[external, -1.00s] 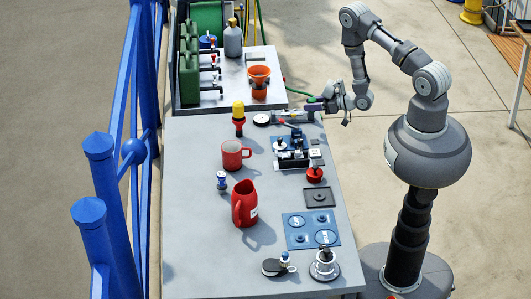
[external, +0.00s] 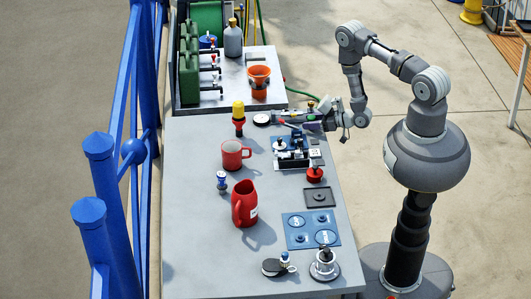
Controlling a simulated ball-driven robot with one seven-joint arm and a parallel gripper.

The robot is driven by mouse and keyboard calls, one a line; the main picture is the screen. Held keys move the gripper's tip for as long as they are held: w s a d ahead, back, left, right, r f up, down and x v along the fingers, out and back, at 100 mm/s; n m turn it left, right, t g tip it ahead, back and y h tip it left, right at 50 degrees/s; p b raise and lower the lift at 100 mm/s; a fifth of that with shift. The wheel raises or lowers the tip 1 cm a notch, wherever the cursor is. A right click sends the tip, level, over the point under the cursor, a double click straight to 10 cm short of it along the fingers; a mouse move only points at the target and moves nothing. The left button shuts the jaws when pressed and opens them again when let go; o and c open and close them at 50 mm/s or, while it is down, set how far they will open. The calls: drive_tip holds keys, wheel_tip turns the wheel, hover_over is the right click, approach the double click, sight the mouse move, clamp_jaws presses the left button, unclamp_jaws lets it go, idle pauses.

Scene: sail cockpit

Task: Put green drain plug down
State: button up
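My gripper (external: 318,114) is low over the table's right edge, near the far end, at the grey rail-like part (external: 288,116). A small green patch (external: 309,117) shows at its fingertips; it may be the green drain plug, but it is too small to be sure. The fingers are too small and overlapped to show whether they are open or shut, or whether the patch touches the rail-like part.
A blue-and-black fixture (external: 291,146) and a red knob (external: 314,175) are nearer on the table. A red mug (external: 232,155), a red jug (external: 243,204) and a blue panel (external: 311,230) stand or lie further along.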

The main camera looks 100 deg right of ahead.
drive_tip(key=shift+o, duration=0.6)
drive_tip(key=shift+r, duration=0.15)
drive_tip(key=v, duration=0.4)
drive_tip(key=p+v, duration=0.1)
drive_tip(key=v, duration=0.2)
drive_tip(key=shift+s+d+f, duration=0.2)
drive_tip(key=shift+d+f, duration=0.05)
drive_tip(key=shift+f, duration=0.15)
drive_tip(key=shift+c, duration=0.6)
drive_tip(key=shift+s+a+r, duration=0.15)
drive_tip(key=shift+s+a, duration=0.05)
drive_tip(key=shift+s, duration=0.2)
drive_tip(key=shift+c, duration=1)
